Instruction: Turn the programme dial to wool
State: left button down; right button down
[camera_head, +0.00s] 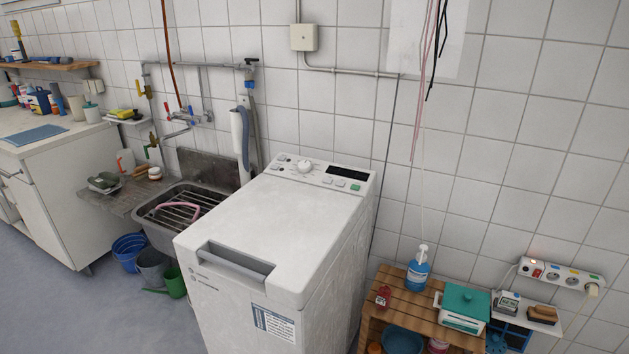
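A white top-loading washing machine (270,230) stands in the middle of the view against the tiled wall. Its control panel (320,174) runs along the back edge of the top. The programme dial (304,166) is a white round knob left of a dark display (345,176). Small green-marked buttons (341,183) sit below the display. The dial's markings and its pointer are too small to read. The lid is closed, with a grey recessed handle (237,262) at the front. Neither of my grippers is in view.
A steel sink (165,222) with a rack is left of the machine, with buckets (150,264) below. A wooden stand (410,293) to the right holds a blue bottle (417,272) and a teal-lidded box (464,304). Wires (424,90) hang above, right of the panel.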

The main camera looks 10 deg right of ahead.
aim_at(304, 166)
jog(key=i+j+z, duration=0.1)
jog(key=j, duration=0.25)
jog(key=i+j, duration=0.25)
jog(key=i+j+z, duration=0.15)
jog(key=j, duration=0.25)
